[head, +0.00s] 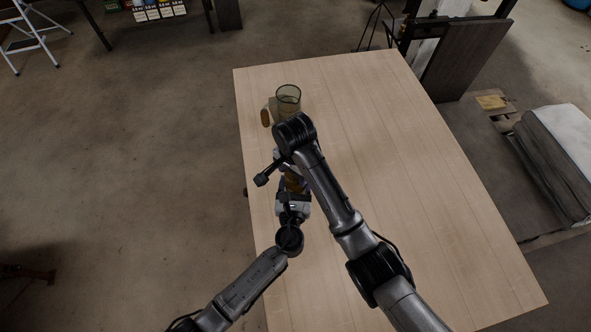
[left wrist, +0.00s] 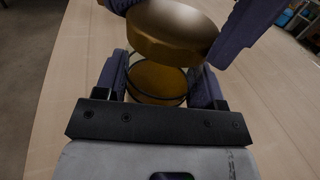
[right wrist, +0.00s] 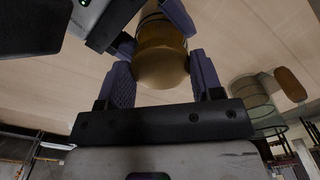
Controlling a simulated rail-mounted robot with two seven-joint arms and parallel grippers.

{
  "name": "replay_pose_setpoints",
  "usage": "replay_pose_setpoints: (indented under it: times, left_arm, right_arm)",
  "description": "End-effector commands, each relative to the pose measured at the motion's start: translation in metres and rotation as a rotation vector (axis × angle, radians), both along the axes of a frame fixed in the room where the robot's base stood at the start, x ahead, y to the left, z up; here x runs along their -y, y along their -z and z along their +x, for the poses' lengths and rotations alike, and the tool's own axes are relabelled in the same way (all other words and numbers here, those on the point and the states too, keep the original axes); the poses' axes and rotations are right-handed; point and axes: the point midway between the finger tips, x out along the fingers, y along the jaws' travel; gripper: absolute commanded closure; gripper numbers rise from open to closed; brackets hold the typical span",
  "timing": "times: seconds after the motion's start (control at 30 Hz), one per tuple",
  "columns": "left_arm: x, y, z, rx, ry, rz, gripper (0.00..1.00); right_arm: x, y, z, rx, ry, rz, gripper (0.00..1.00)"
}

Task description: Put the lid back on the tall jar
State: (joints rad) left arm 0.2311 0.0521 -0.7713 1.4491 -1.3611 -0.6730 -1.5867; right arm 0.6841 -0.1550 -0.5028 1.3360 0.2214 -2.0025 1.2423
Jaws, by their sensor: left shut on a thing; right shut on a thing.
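A glass jar with orange-brown contents (left wrist: 155,82) is between the fingers of my left gripper (left wrist: 163,88), which is shut on it. A gold round lid (left wrist: 172,32) is above the jar's mouth, slightly tilted, with a visible gap in the left wrist view. My right gripper (right wrist: 162,78) is shut on this lid, which shows large between its fingers in the right wrist view (right wrist: 160,66). In the head view my arms mostly hide both; a little brown of the jar (head: 292,184) shows between them.
An open greenish glass jar (head: 288,94) stands at the far left of the wooden table (head: 390,170). A brown disc (head: 265,117) is beside it, near the left edge. The right and middle of the table are clear.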

Motion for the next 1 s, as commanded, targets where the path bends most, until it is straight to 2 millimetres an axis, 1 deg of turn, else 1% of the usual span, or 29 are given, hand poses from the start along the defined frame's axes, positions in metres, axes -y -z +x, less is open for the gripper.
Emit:
replay_pose_setpoints:
  times: [0.03, 0.1, 0.2, 0.3, 0.43, 0.5, 0.6, 0.87, 0.9, 1.0]
  left_arm:
    - [-0.0005, 0.0009, -0.0002, -0.002, -0.001, 0.001, 1.00]
    - [-0.0005, 0.0009, -0.0002, -0.002, -0.001, 0.001, 1.00]
    - [-0.0005, 0.0010, -0.0002, -0.002, -0.001, 0.001, 1.00]
    - [-0.0005, 0.0010, -0.0002, -0.002, -0.001, 0.001, 1.00]
    - [-0.0006, 0.0010, -0.0001, -0.002, -0.001, 0.001, 1.00]
    - [-0.0006, 0.0011, -0.0002, -0.002, -0.001, 0.001, 1.00]
    - [-0.0006, 0.0011, -0.0002, -0.002, -0.001, 0.001, 1.00]
    - [-0.0007, 0.0012, -0.0001, -0.002, -0.001, 0.001, 1.00]
    - [-0.0007, 0.0012, -0.0001, -0.002, -0.001, 0.001, 1.00]
    - [-0.0007, 0.0012, 0.0000, -0.002, -0.001, 0.001, 1.00]
  right_arm:
    - [-0.0029, -0.0006, -0.0008, -0.004, 0.121, 0.006, 0.62]
    - [-0.0019, -0.0006, 0.0001, -0.003, 0.292, 0.003, 0.62]
    - [-0.0017, -0.0004, 0.0011, -0.002, 0.511, 0.001, 0.62]
    - [-0.0024, -0.0002, 0.0015, -0.003, 0.717, 0.002, 0.62]
    - [-0.0031, -0.0007, 0.0024, -0.002, 0.936, 0.003, 0.62]
    - [-0.0026, -0.0007, 0.0027, -0.002, 1.013, 0.003, 0.62]
    - [-0.0016, -0.0003, 0.0030, -0.001, 1.063, 0.001, 0.62]
    - [-0.0011, -0.0003, 0.0031, 0.000, 1.068, -0.001, 0.62]
    - [-0.0011, -0.0003, 0.0031, 0.000, 1.067, -0.001, 0.38]
    - [-0.0011, -0.0002, 0.0031, 0.000, 1.067, -0.001, 0.29]
